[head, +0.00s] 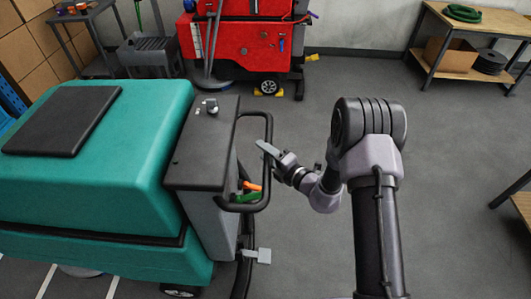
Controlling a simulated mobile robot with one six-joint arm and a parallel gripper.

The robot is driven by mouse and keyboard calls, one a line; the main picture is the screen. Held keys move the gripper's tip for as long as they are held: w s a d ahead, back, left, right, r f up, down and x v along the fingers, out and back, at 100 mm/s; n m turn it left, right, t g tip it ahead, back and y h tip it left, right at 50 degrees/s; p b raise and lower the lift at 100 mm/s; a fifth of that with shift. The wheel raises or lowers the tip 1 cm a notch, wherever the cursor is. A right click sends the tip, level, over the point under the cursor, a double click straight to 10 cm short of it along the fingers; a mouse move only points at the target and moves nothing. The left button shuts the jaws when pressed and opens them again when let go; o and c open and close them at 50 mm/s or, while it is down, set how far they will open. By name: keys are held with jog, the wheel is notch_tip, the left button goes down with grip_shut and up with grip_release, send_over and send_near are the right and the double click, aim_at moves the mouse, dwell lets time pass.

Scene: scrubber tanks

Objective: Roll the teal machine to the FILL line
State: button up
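The teal machine (130,140) stands at the left, with a black lid on top and a dark grey control panel (200,150) at its right end. A black loop handle (255,114) sticks out from that end, with an orange and a green piece beside it. My gripper (266,149) is at the right side of the handle, with a flat grey finger overlapping the bar in the picture. I cannot tell whether it touches the bar or is closed on it. White floor lines (46,281) show at the lower left, partly hidden by the machine; no FILL lettering is readable.
A red machine (250,40) stands at the back with yellow chocks by its wheel. A grey mop bucket (150,54) is to its left. Cardboard boxes (35,50) are at the far left. A wooden bench (480,25) is at the back right. The middle floor is clear.

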jog(key=shift+s, duration=0.15)
jog(key=p+v, duration=0.2)
jog(key=v, duration=1.5)
jog(key=shift+d+f, duration=0.1)
jog(key=s+a+r+n+g+y+b, duration=0.1)
jog(key=s+a+r+n+g+b, duration=0.1)
jog(key=s+a+r+n+g, duration=0.6)
jog(key=s+a+r+n+g+y+b, duration=0.1)
jog(key=s+a+r+n+g+b, duration=0.2)
jog(key=n, duration=0.9)
jog(key=s+d+r+n+t+h+b, duration=0.3)
jog(key=s+d+n+h, duration=0.7)
jog(key=n, duration=0.9)
jog(key=shift+d+r+t+h, duration=0.7)
jog(key=shift+d+r+t, duration=0.15)
jog(key=shift+d+t, duration=0.2)
